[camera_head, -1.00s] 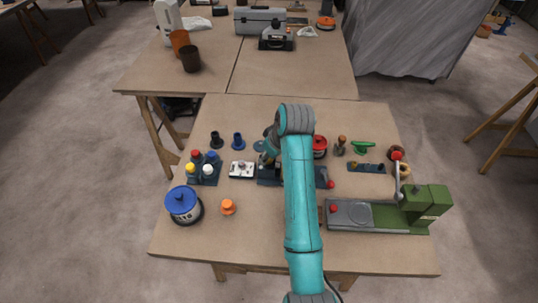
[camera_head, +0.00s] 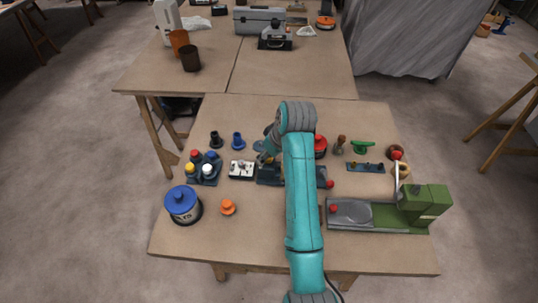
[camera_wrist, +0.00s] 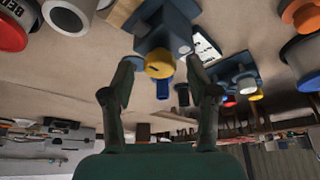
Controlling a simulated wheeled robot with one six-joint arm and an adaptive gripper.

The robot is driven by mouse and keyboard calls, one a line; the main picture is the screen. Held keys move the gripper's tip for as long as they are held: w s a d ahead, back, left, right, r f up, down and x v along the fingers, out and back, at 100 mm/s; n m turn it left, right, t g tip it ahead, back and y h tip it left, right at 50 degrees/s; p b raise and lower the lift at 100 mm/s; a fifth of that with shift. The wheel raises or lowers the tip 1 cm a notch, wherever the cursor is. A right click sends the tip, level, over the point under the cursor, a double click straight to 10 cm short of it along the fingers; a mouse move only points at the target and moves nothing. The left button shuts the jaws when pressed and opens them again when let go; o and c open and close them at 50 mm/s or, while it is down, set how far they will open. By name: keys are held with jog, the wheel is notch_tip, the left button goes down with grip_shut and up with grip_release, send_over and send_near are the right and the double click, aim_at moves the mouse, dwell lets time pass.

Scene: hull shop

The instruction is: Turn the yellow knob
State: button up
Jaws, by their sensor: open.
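The yellow knob (camera_wrist: 158,64) is on the face of a dark blue-grey block in the wrist view, with a blue piece sticking out just below it in the picture. The two fingers of my gripper (camera_wrist: 163,66) are open, one to each side of the knob, with a visible gap on both sides. In the head view my gripper (camera_head: 265,157) is small and partly behind my arm, above the dark blue fixture (camera_head: 268,174). I cannot make out the knob clearly there.
A block of coloured knobs (camera_head: 204,168) and a white-topped switch box (camera_head: 241,170) stand left of the fixture. A blue-lidded can (camera_head: 183,205) and an orange knob (camera_head: 228,207) are nearer. A green machine (camera_head: 425,203) is at right. The table's front is mostly clear.

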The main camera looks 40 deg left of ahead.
jog(key=v, duration=0.6)
jog(key=shift+r, duration=0.3)
jog(key=shift+d, duration=0.15)
jog(key=shift+s, duration=0.1)
